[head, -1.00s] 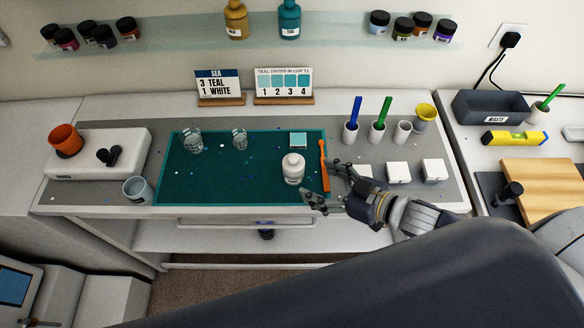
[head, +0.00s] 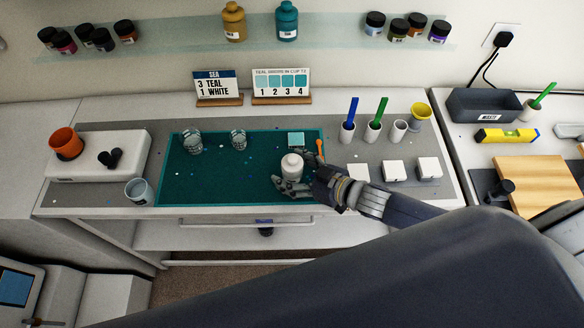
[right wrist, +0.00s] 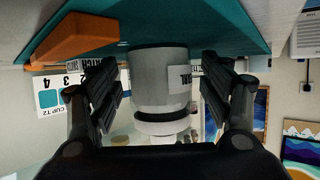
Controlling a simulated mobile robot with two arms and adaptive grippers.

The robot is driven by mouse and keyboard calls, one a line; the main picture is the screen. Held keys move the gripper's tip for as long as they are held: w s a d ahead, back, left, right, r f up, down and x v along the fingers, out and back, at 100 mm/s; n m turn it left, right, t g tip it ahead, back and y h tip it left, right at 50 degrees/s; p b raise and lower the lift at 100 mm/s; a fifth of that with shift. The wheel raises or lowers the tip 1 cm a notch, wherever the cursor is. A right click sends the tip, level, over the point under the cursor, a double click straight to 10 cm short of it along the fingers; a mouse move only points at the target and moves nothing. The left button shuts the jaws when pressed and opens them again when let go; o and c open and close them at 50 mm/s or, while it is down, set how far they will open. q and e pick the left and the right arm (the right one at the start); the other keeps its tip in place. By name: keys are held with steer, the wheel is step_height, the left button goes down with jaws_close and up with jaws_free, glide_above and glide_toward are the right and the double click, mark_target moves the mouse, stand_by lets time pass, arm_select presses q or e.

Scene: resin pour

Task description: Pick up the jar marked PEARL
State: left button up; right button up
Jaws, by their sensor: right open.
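The white jar (head: 291,166) stands upright on the teal mat (head: 225,190), near its right side. In the right wrist view the jar (right wrist: 158,88) appears upside down, with a label whose visible letters end in "RL". My right gripper (head: 294,174) is open around the jar, one finger on its far side and one on its near side. In the right wrist view the two fingers stand on either side of the jar, with gaps visible. My left gripper is not in view.
An orange tool (head: 320,147) lies close behind my right gripper. Two clear cups (head: 192,142) (head: 238,140) stand on the mat's far side, with a small teal square (head: 296,139) nearby. White blocks (head: 393,170) and several holders (head: 372,131) stand to the right.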

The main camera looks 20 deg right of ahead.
steer(key=c, duration=1.3)
steer(key=shift+c, duration=0.4)
steer(key=shift+r, duration=0.1)
